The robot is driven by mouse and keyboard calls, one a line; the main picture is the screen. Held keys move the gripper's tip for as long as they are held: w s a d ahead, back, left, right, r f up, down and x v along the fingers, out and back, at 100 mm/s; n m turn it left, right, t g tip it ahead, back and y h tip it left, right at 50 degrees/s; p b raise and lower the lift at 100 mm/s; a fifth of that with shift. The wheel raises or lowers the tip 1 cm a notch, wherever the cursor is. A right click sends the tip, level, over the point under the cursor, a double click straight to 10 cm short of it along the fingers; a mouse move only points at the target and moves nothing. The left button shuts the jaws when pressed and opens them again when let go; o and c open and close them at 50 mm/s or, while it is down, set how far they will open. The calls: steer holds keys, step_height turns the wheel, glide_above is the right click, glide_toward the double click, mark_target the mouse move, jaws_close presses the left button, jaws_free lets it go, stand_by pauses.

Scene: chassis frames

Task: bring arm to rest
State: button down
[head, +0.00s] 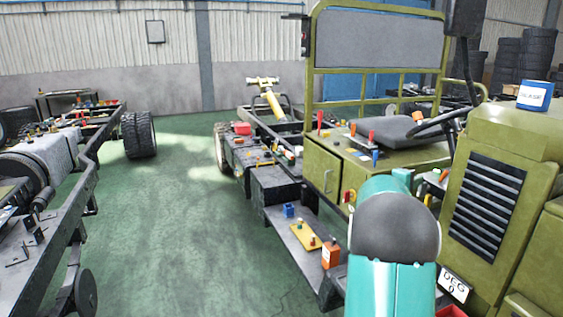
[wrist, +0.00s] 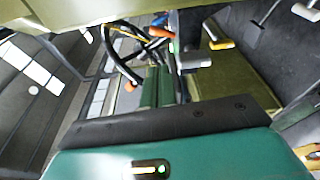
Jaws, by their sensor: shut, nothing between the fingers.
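My gripper (wrist: 158,72) shows in the wrist view as two green fingers side by side beyond a dark plate and my teal wrist housing. The fingers look shut, with nothing seen between them. In the head view, my teal and grey arm rises at lower right in front of the olive vehicle (head: 325,170), and my gripper cannot be made out there. The wrist view looks at a tilt past a black steering wheel (wrist: 112,55) and olive panels (wrist: 235,80). Whether my fingers touch anything is unclear.
The vehicle's black side step (head: 290,232) holds a blue block (head: 289,210), a yellow plate (head: 305,236) and an orange can (head: 330,255). A blue-white tin (head: 534,95) stands on the hood. Another chassis (head: 85,190) is at left. The green floor (head: 180,240) between is clear.

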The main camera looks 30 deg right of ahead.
steer(key=s+a+r+m+y, duration=0.1)
steer(key=a+m+y, duration=0.15)
steer(key=a, duration=1.05)
steer(key=s+a+m+y, duration=0.15)
steer(key=a+y, duration=0.25)
steer(key=a, duration=0.9)
steer(key=s+a+f+t+y, duration=0.1)
steer(key=s+a+f+y, duration=0.1)
steer(key=a, duration=0.9)
steer(key=s+a+f+n+t+y, duration=0.1)
steer(key=s+a+y, duration=0.4)
steer(key=a, duration=0.7)
steer(key=s+a+f+n+t+y, duration=0.1)
steer(key=s+a+f+y, duration=0.3)
steer(key=a, duration=0.8)
steer(key=shift+s+a+f+t, duration=0.15)
steer(key=shift+s+f+t, duration=0.1)
steer(key=shift+s+t, duration=0.55)
steer(key=shift+s, duration=0.1)
